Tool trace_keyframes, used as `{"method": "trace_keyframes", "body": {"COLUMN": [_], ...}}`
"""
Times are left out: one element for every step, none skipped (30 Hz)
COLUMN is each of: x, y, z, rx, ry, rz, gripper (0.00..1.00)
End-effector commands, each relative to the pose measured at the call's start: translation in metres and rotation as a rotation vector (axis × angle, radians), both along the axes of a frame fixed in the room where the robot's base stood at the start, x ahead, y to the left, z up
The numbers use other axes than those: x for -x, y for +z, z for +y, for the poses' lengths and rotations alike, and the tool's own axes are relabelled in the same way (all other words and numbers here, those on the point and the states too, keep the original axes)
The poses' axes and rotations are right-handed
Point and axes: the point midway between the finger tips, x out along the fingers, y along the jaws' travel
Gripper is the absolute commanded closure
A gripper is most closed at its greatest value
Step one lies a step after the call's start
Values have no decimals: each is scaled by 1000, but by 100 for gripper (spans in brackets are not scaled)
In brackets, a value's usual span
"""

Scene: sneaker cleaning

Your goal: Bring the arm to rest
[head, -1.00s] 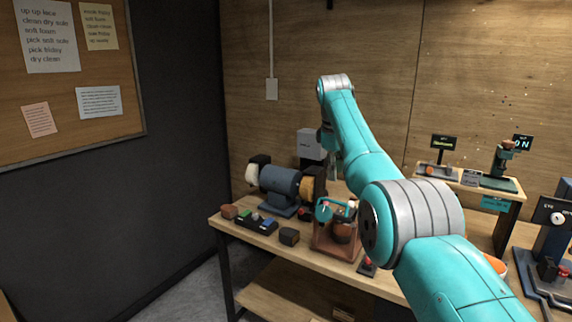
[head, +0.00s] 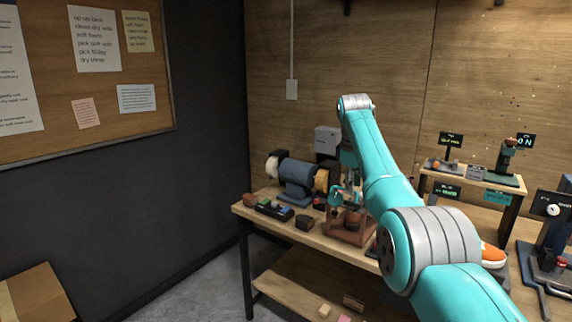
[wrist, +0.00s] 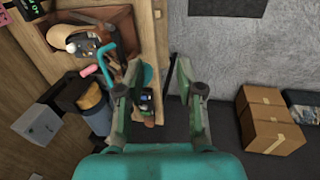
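My teal arm (head: 385,165) reaches out over the workbench, bent at its grey joints. My gripper (wrist: 160,76) hangs below the far end of the arm. In the head view the gripper is small and partly hidden by the arm.
The bench (head: 262,225) holds a blue polishing machine (head: 298,177), a wooden stand (head: 345,233) and small blocks. A raised shelf (head: 488,188) stands right. Cardboard boxes (wrist: 268,118) sit on open floor.

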Motion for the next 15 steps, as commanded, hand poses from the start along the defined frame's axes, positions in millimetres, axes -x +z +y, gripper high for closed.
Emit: {"method": "trace_keyframes", "body": {"x": [-2,-3,-4,-6,-7,-9,-10,-12,-13,-15,-15,-17,-17,-18,-18], "y": [-11,-17,-24,-31,-37,-47,-54,-62,-74,-82,-93,-109,-122,-135,-154], "z": [0,0,0,0,0,0,0,0,0,0,0,0,0,0,1], "rx": [-1,-2,-3,-3,-5,-7,-8,-9,-11,-12,-15,-18,-20,-23,-26], "ry": [-3,-5,-7,-11,-13,-18,-20,-23,-28,-31,-36,-42,-47,-53,-61], "rz": [-2,-4,-11,-16,-20,-26,-33,-39,-45,-53,-60,-70,-79,-89,-103], "gripper": [63,63,63,63,63,63,63,63,63,63,63,63,63,63,63]}}
